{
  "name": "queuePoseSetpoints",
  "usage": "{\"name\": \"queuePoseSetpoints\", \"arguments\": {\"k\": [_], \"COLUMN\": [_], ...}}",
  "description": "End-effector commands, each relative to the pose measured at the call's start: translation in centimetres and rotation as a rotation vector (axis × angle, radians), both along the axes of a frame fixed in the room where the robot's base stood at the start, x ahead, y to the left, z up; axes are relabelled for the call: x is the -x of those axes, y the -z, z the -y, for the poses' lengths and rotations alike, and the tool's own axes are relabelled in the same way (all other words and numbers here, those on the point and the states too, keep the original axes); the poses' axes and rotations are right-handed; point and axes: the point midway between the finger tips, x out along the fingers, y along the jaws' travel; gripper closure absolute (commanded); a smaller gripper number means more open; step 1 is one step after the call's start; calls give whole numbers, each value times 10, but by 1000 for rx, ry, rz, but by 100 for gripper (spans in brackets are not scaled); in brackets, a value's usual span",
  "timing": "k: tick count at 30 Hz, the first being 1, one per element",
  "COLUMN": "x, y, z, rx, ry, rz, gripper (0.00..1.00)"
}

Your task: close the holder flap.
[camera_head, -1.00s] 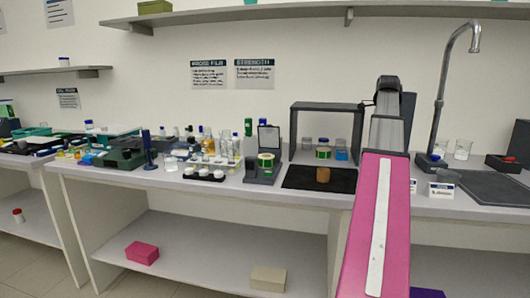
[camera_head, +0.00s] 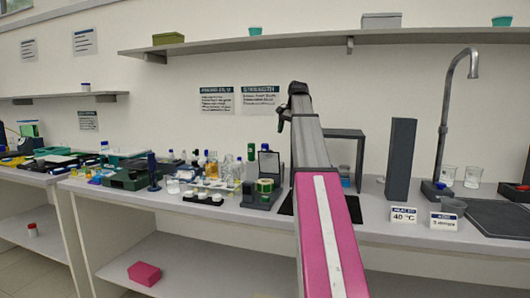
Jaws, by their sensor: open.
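The holder (camera_head: 262,197) is a dark grey unit on the bench with a round green-and-tan part in it. Its flap (camera_head: 268,165) stands upright and open at the back, with a pale inner face. My gripper (camera_head: 282,122) hangs at the end of my raised arm, above and slightly right of the flap in the picture, apart from it. It is small and dark here; it is open, and I see nothing in it.
Glassware and bottles (camera_head: 212,168) crowd the bench left of the holder. My arm hides much of a black mat and a grey frame (camera_head: 345,134). A dark tall block (camera_head: 400,160) and a sink tap (camera_head: 445,120) are at right.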

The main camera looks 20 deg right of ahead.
Motion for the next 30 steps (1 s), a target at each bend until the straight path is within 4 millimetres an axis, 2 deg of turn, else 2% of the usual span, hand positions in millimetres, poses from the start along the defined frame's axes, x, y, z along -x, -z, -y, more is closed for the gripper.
{"name": "queuePoseSetpoints", "arguments": {"k": [1, 3, 7, 10, 21, 30], "x": [-8, -12, -16, -17, -23, -28], "y": [-5, -8, -9, -1, 59, 90], "z": [-12, -22, -32, -34, -47, -54], "rx": [0, -1, -1, -1, -1, -1], "ry": [-67, -139, -201, -207, -204, -202], "rz": [15, 31, 47, 48, 45, 47], "gripper": [38, 38, 38, 38, 38, 38]}}
